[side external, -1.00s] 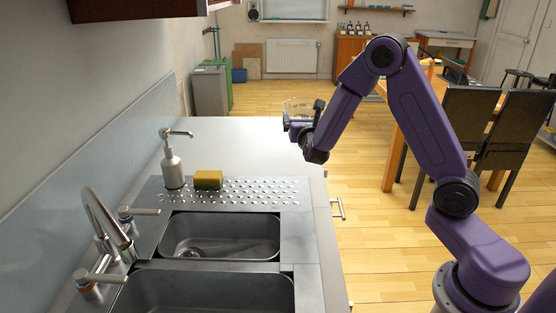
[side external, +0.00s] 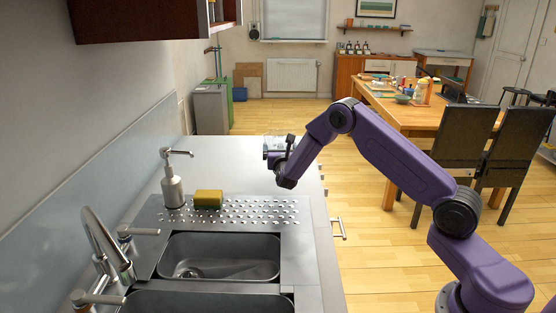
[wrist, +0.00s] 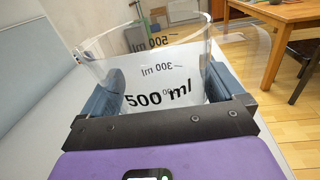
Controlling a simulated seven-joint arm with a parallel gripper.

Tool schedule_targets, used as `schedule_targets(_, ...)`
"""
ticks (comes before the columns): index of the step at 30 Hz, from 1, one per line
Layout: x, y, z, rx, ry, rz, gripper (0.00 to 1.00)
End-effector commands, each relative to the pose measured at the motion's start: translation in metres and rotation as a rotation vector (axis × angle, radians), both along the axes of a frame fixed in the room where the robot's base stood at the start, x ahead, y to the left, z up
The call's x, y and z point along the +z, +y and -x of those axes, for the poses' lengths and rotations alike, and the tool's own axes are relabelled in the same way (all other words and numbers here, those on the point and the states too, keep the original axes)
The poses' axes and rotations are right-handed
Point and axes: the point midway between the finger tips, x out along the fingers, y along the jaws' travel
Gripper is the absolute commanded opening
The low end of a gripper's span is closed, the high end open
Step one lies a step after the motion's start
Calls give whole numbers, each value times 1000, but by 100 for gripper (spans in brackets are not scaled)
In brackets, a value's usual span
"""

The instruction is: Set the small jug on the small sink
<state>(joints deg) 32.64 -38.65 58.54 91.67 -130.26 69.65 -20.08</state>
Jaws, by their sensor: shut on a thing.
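The small jug is a clear measuring jug (wrist: 150,75) with black markings such as "500 ml", seen large in the wrist view. In the side external view the jug (side external: 273,143) is small and partly hidden behind my gripper (side external: 279,158). My gripper (wrist: 160,100) is shut on the jug, with one finger on each side of it. The jug is over the far part of the counter, beyond the drainboard; its height above the surface is hard to tell. The small sink (side external: 222,255) is the nearer-to-drainboard grey basin and looks empty.
A yellow-green sponge (side external: 208,199) and a soap dispenser (side external: 172,185) stand on the perforated drainboard (side external: 255,212). A tap (side external: 105,245) with two handles rises left of the sinks. A larger basin (side external: 200,302) is at the front. The far counter (side external: 225,155) is clear.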

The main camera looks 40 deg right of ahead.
Motion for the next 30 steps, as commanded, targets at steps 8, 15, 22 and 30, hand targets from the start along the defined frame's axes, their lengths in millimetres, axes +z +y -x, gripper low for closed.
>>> schedule_targets(8,-16,-3,-13,-1,-2,1,59)
schedule_targets(15,-42,-3,-15,0,-1,1,59)
schedule_targets(22,-43,-3,-15,0,-2,1,59)
schedule_targets(30,-48,-3,-15,1,-1,1,100)
